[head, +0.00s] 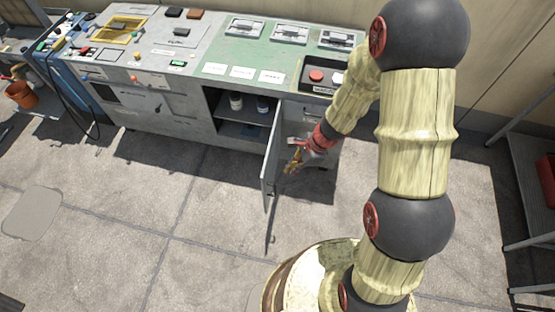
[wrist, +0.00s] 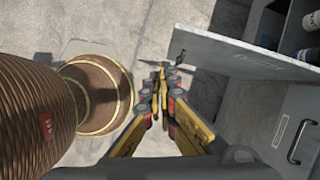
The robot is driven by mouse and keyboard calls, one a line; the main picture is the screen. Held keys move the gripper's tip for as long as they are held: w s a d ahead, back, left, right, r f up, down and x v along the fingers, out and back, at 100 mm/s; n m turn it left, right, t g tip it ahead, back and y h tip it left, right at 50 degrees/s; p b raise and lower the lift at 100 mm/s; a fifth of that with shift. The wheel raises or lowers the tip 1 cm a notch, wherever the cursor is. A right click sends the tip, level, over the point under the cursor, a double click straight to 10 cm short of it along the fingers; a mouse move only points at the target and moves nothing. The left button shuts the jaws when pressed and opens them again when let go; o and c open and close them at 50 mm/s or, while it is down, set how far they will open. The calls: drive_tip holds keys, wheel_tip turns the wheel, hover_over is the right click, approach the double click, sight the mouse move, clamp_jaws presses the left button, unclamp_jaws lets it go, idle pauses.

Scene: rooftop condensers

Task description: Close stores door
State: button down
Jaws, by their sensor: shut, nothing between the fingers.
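The stores door (head: 270,165) is a grey panel standing wide open, swung out from the right side of a cabinet opening. In the wrist view the door (wrist: 235,50) shows its outer face with a small label and a dark handle (wrist: 180,58) near its free edge. My gripper (head: 292,165) is on the right, outer side of the door, low by the cabinet front. In the wrist view my gripper (wrist: 162,80) has its yellow and black fingers together and empty, near the handle end. I cannot tell whether they touch the door.
The open compartment (head: 240,125) holds bottles on a shelf. Right of it is another grey front (wrist: 275,120) with a black handle. The green worktop (head: 250,60) carries switches and a red button. A metal rack (head: 530,180) stands at right.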

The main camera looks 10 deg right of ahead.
drive_tip(key=w+a+f+m+t+b, duration=0.1)
drive_tip(key=w+a+f+m+b, duration=0.2)
drive_tip(key=f, duration=0.6)
drive_tip(key=shift+w+a+b, duration=1.25)
drive_tip(key=shift+a+b, duration=0.25)
